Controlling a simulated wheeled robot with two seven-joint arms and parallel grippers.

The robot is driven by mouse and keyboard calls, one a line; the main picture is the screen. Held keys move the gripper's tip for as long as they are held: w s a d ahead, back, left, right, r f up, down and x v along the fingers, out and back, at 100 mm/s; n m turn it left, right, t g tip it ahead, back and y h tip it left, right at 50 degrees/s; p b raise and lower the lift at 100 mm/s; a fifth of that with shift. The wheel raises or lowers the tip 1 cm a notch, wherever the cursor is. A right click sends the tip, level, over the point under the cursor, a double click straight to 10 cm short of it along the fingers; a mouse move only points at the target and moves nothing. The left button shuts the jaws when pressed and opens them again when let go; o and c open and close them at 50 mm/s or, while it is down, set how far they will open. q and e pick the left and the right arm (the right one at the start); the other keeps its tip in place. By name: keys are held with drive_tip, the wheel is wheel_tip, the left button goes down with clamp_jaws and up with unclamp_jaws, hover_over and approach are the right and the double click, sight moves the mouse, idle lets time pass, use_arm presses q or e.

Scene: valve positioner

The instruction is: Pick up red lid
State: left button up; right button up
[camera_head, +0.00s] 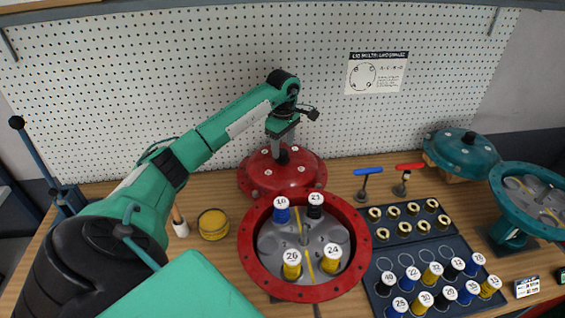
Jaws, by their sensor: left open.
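The red lid (262,178) is a round domed disc with a dark knob on top. It lies on the wooden bench behind the red valve body, near the pegboard. My left gripper (284,150) is above the lid, with its fingers pointing down at the knob. It is open. The fingertips are small and close to the knob; I cannot tell whether they touch it. The open red valve body (262,268) stands in front of the lid and holds several numbered cylinders. My right gripper is not in view.
A blue-handled tool (367,171) and a red-handled tool (408,167) stand right of the lid. A dark tray (432,303) holds numbered cylinders. A teal lid (460,150) and teal valve body (545,207) are at right. A yellow tin (212,224) stands left of the red body.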

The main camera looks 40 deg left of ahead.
sight(282, 151)
use_arm(q)
wheel_tip(282, 151, down, 3)
drive_tip(key=shift+a+p, duration=0.15)
drive_tip(key=shift+p, duration=0.4)
drive_tip(key=shift+f, duration=0.25)
drive_tip(key=shift+c, duration=0.7)
drive_tip(key=c, duration=0.3)
clamp_jaws()
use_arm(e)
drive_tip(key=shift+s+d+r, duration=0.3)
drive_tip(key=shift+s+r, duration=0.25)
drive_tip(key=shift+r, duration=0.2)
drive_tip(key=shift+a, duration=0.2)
